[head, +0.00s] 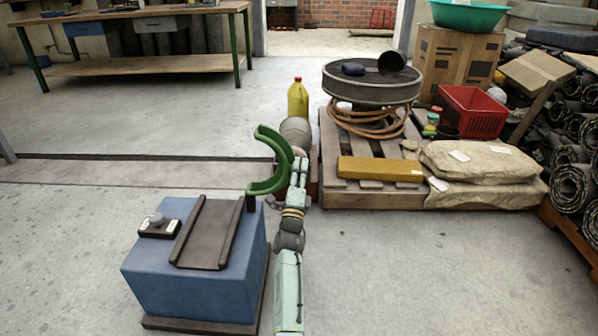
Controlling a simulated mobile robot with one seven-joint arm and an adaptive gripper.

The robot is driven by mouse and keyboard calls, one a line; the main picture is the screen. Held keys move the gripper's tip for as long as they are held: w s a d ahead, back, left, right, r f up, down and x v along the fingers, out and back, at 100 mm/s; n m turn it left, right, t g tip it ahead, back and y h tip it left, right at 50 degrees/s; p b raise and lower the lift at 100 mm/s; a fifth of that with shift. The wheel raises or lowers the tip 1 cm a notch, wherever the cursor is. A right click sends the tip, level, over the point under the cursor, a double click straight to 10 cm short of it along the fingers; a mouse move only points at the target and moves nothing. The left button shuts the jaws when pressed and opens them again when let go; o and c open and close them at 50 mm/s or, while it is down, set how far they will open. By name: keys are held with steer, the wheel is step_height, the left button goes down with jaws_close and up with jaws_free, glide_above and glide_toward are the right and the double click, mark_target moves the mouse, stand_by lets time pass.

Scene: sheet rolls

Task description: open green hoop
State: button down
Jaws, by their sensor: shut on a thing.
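The green hoop (270,185) is a thick C-shaped band standing at the right side of a blue block (190,285). Its gap faces left, and its lower end is by a small dark post (251,203) at the block's back right corner. A dark channel (206,235) with two raised sides lies on top of the block; the hoop stands clear of it, to the right. My gripper (297,160) is at the hoop's right outer side, shut on the hoop. The fingertips are small and partly hidden there.
Behind my gripper stand a yellow bottle (298,98) and a pale round thing (296,130). A loaded pallet (335,160) is at right. The floor at left is clear.

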steer(key=c, duration=1.2)
jaws_free()
steer(key=shift+c, duration=0.2)
